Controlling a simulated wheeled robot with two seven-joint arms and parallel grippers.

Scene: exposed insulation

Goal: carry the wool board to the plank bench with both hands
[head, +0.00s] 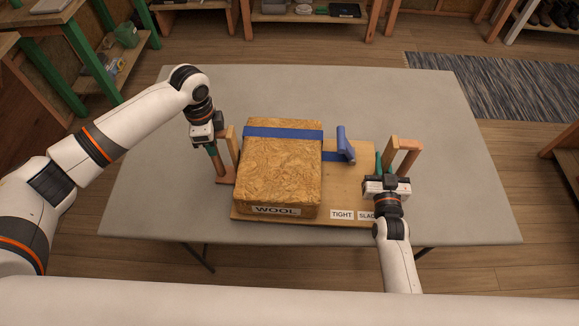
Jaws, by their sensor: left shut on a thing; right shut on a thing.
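The wool board (350,192) is a flat wooden board over the grey table, level as far as I can see. It carries a big block (280,172) labelled WOOL, a blue strap (283,133) across it and a blue lever (345,145). Labels at its front edge read TIGHT and, partly hidden, SLACK. My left gripper (213,148) is shut on the wooden handle at its left end. My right gripper (384,171) is shut on the handle at its right end. Whether the board touches the table is unclear. I cannot tell which bench is the plank bench.
The grey table (460,200) is otherwise clear, with free room behind and right of the board. A green-legged bench (85,50) stands at the back left. Wooden shelving (310,14) lines the back. A dark rug (490,85) lies on the floor at the right.

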